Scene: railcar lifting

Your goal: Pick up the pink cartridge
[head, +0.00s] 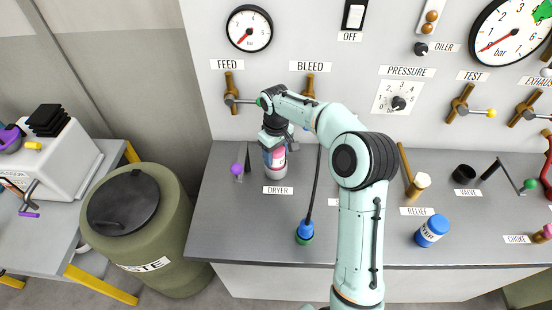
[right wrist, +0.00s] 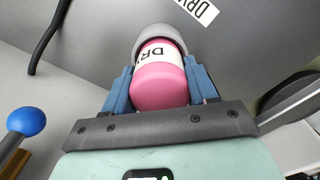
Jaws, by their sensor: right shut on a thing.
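The pink cartridge (right wrist: 160,84) with a white label shows in the right wrist view between the two blue fingers of my right gripper (right wrist: 160,92), which is shut on it. Its far end sits in a round grey socket (right wrist: 158,36). In the head view the cartridge (head: 275,158) stands upright at the back left of the counter, behind the DRYER label (head: 278,190). My right gripper (head: 274,141) is around its upper part, and the wrist hides its top. My left gripper is not in view.
A purple-knobbed lever (head: 237,169) stands close left of the cartridge. A blue-and-green-ended hose (head: 305,230) hangs to its right. A green waste barrel (head: 150,235) stands left of the counter.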

